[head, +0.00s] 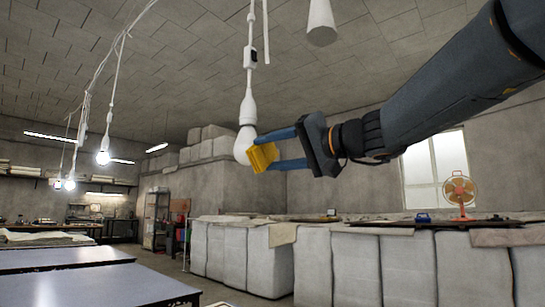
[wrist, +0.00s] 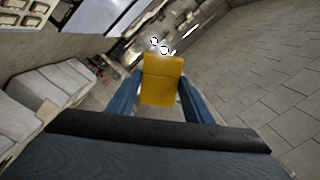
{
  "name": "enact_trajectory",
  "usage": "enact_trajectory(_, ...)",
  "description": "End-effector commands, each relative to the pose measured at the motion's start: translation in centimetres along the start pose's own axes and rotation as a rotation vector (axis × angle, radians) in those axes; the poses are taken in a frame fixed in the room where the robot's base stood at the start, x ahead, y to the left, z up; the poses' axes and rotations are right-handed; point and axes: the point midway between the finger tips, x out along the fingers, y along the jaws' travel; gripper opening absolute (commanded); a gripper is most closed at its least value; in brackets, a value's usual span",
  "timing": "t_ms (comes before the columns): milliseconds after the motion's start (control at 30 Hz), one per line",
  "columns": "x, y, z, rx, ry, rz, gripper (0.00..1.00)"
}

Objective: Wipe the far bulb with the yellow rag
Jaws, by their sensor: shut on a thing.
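My gripper (head: 270,153) is shut on the yellow rag (head: 262,158), which sits as a folded pad between its two blue fingers. The rag shows face-on in the wrist view (wrist: 163,70). An unlit white bulb (head: 243,146) hangs from a white cord directly left of the rag. Rag and bulb overlap in the head view; I cannot tell for sure whether they touch. A lit bulb (head: 103,157) hangs farther back at left, with smaller lit bulbs (head: 70,184) beyond it. Two lit bulbs (wrist: 164,50) show past the rag in the wrist view; the unlit bulb does not show there.
A white cylinder (head: 321,22) hangs from the ceiling above my gripper. Large wrapped bales (head: 360,265) line the right, with an orange fan (head: 459,191) on top. Dark tables (head: 85,287) stand at lower left. The air around the gripper is mostly free.

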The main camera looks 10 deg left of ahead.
Motion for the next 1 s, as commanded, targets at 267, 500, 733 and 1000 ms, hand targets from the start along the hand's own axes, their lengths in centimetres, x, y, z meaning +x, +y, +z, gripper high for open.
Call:
enact_trajectory(267,0.1,0.7,0.6,-0.001,-0.001,0.0,0.28)
enact_trajectory(500,-0.1,0.7,0.6,-0.002,-0.001,0.0,0.28)
enact_trajectory(733,-2.0,0.9,0.6,-0.003,0.002,0.0,0.28)
enact_trajectory(1000,-4.5,0.8,0.6,-0.002,0.001,0.0,0.28)
